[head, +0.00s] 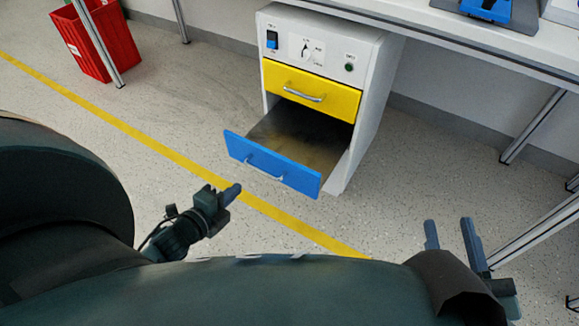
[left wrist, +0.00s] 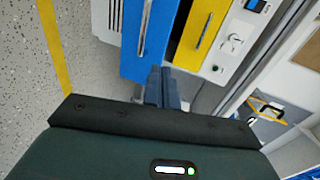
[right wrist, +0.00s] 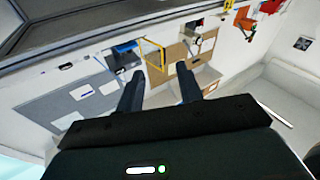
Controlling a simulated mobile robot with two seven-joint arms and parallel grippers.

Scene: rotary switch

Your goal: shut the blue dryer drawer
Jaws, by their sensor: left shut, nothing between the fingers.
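The blue dryer drawer (head: 272,164) is pulled out of the white cabinet (head: 374,105), below the shut yellow drawer (head: 312,89). Its inside shows and looks empty. A metal handle (head: 264,167) runs along its blue front. My left gripper (head: 236,190) is shut and empty, just in front of the blue front at its lower left; I cannot tell if it touches. In the left wrist view the blue front (left wrist: 152,40) stands just beyond the shut fingers (left wrist: 162,72). My right gripper (head: 452,230) is open and empty, at the lower right, away from the drawer.
The cabinet has a blue switch (head: 272,39), a dial and a green button on top. A red bin (head: 96,40) stands at the upper left. A white bench (head: 460,32) with metal legs (head: 533,127) is at the right. A yellow line (head: 120,125) crosses the open floor.

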